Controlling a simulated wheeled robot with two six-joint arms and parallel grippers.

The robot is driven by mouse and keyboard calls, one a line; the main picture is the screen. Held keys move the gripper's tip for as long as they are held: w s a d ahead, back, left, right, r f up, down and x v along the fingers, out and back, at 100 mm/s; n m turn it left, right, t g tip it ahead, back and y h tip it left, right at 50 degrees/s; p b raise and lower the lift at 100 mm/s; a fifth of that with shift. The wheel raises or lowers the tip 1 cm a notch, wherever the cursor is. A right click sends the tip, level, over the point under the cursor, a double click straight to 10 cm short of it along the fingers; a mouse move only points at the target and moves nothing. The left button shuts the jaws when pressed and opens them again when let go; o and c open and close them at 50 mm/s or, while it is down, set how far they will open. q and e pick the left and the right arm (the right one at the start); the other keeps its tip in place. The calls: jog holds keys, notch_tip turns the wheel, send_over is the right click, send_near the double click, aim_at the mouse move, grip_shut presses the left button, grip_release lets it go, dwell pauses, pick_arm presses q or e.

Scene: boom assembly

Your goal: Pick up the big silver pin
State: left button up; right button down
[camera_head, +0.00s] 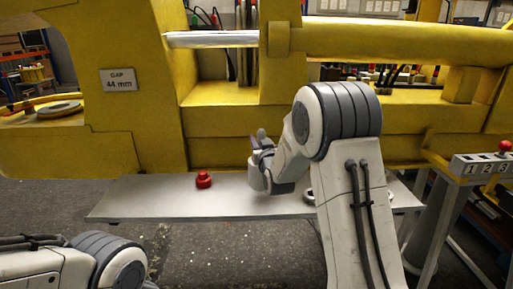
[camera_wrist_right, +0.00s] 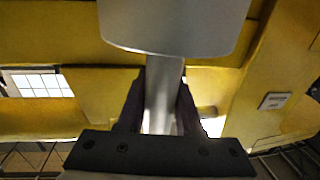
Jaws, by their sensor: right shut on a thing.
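The big silver pin shows large in the right wrist view, with a wide cylinder (camera_wrist_right: 175,25) at the top and a narrower shaft (camera_wrist_right: 163,85) between the dark jaws. In the head view its wide part seems to be the pale cylinder (camera_head: 256,178) over the grey bench. My right gripper (camera_head: 263,157) is shut on the shaft; its jaws also show in the wrist view (camera_wrist_right: 160,110). Whether the pin touches the bench cannot be told. My left arm shows at the lower left, with its gripper out of view.
A red knob-like part (camera_head: 204,179) stands on the grey bench (camera_head: 140,198), left of the pin. A numbered stand (camera_head: 485,165) is at the right. The bench's left end is clear.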

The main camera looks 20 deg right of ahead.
jog(key=s+d+r+b, duration=0.2)
jog(key=s+d+r, duration=0.5)
jog(key=s, duration=0.1)
jog(key=shift+d+b, duration=0.25)
jog(key=shift+b, duration=0.05)
jog(key=shift+r, duration=0.5)
